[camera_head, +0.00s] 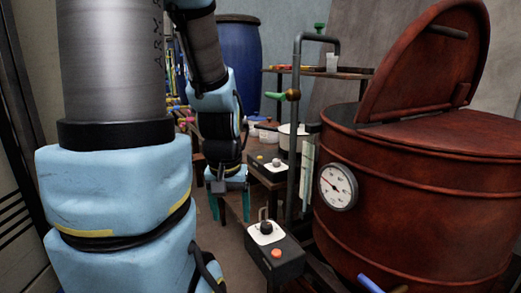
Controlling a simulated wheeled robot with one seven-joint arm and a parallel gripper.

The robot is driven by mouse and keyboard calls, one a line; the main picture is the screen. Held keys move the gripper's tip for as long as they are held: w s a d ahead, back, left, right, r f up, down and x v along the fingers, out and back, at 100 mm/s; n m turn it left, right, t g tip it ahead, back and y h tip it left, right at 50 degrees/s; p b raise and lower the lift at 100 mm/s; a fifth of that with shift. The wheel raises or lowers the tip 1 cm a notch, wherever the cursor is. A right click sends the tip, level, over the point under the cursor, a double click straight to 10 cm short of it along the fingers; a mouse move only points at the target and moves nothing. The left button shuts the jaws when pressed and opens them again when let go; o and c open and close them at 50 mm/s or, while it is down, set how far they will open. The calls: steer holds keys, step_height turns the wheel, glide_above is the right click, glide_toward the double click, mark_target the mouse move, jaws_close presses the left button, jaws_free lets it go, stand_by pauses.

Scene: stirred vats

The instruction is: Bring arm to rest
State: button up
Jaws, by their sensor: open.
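My arm fills the left of the head view, with grey tube links and light blue covers. It bends at the top and hangs down to my gripper (229,212), which points at the floor. The gripper is open, its two fingers apart with nothing seen between them. It hangs left of the dark control boxes and in front of a brown bench, apart from the red vat.
A red vat (420,190) with a raised lid (425,65) and a round gauge (338,187) stands at right. A control box (277,253) with a red button is in front; another box (268,168) is behind. A blue barrel (238,60) and shelf (335,73) stand behind.

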step_height(320, 180, down, 14)
steer(key=b, duration=1.1)
step_height(320, 180, up, 22)
steer(key=p, duration=2.2)
steer(key=shift+s+r, duration=0.25)
steer(key=shift+s, duration=0.1)
steer(key=shift+c, duration=0.4)
